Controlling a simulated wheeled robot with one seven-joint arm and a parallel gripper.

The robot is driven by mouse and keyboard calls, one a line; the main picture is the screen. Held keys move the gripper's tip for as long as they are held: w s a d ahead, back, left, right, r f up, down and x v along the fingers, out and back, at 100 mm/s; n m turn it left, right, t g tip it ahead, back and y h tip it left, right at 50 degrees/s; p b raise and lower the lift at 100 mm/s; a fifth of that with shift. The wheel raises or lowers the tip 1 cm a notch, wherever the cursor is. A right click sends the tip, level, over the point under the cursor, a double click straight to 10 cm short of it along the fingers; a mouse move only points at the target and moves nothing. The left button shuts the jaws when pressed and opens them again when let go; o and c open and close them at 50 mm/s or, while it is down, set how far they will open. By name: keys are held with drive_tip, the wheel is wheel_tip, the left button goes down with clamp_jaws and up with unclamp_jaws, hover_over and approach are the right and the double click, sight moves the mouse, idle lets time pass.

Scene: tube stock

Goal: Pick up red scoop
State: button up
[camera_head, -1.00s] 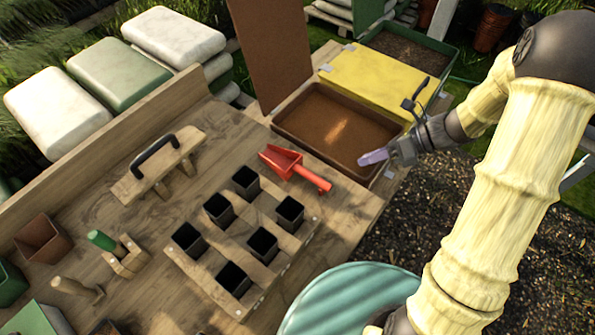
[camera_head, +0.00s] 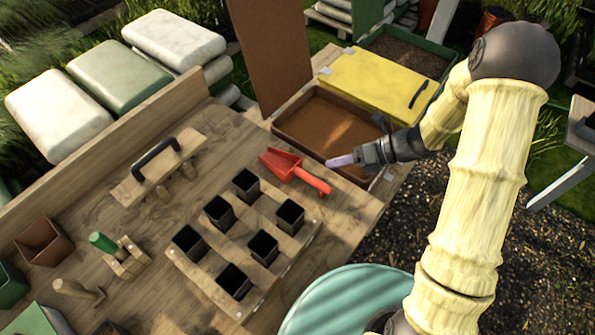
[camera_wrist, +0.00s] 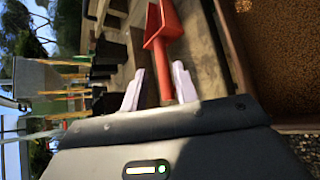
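The red scoop (camera_head: 281,163) lies on the wooden bench, its handle pointing to the lower right, beside the rack of black pots. In the wrist view the scoop (camera_wrist: 165,24) shows ahead, with its handle running down between my two pale fingers. My gripper (camera_head: 335,162) is just above and right of the handle in the head view, near the tray's front edge. Its fingers (camera_wrist: 160,82) are spread apart in the wrist view and do not visibly touch the handle. How far the fingertips are above the handle is hard to tell.
Black pots sit in a wooden rack (camera_head: 229,231) left of the scoop. A brown soil tray (camera_head: 299,144) lies behind my gripper, with a yellow lid (camera_head: 375,82) beyond. A wooden float with a black handle (camera_head: 155,158) lies left. Bare bench surrounds the float.

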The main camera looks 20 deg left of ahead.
sight(295, 171)
drive_tip(key=shift+x, duration=2.2)
drive_tip(key=shift+a, duration=0.15)
drive_tip(key=p+x, duration=0.1)
drive_tip(key=x, duration=0.4)
drive_tip(key=shift+s+f, duration=0.15)
clamp_jaws()
